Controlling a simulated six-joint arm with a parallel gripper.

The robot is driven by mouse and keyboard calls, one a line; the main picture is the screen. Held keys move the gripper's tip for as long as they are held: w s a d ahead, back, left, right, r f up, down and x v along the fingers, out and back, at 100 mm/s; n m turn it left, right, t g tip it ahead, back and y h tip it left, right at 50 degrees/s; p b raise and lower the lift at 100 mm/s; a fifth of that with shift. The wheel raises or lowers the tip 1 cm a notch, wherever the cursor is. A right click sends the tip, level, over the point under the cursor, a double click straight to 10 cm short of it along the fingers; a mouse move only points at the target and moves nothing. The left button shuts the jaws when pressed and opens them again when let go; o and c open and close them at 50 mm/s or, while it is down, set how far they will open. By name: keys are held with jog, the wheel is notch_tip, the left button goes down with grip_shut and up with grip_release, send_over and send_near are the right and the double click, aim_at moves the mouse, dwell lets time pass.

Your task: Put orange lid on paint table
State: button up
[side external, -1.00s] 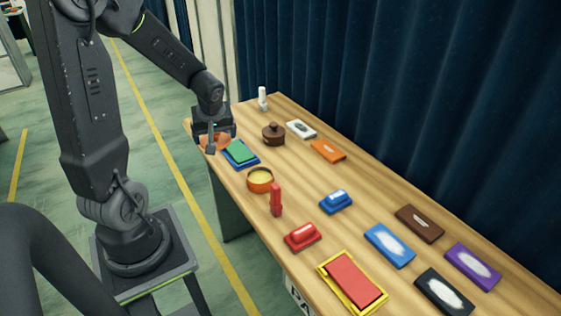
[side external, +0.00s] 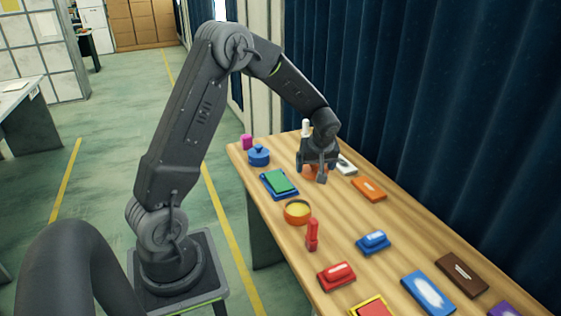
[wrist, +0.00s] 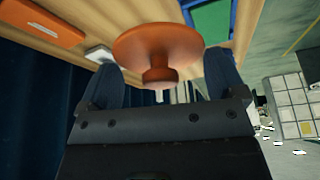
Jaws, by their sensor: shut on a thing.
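An orange lid (wrist: 158,45), a round disc with a knob, is held in my gripper (side external: 318,174). The wrist view shows the knob between the two fingers, with the disc beyond them. In the side view only part of the orange lid (side external: 313,172) shows beneath the fingers. The wooden paint table (side external: 338,205) lies below. My gripper is over the table's far part, between the green-and-blue pad and the white block. I cannot tell whether the lid touches the table.
Close by are the green-and-blue pad (side external: 279,183), a blue lidded pot (side external: 259,155), a white block (side external: 346,165) and an orange block (side external: 368,188). An orange bowl with yellow contents (side external: 297,211) and a red upright stamp (side external: 312,236) stand nearer. A blue curtain (side external: 450,120) hangs behind.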

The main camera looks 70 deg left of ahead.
send_over(335, 203)
jog(key=d, duration=0.1)
notch_tip(335, 203, down, 3)
jog(key=shift+s+d+r, duration=0.1)
jog(key=shift+d+r, duration=0.1)
jog(key=shift+f, duration=0.1)
jog(key=shift+f, duration=3.7)
jog(key=shift+f, duration=0.55)
jog(key=o, duration=0.6)
jog(key=shift+o, duration=0.3)
jog(key=shift+r, duration=0.1)
jog(key=shift+v, duration=2.4)
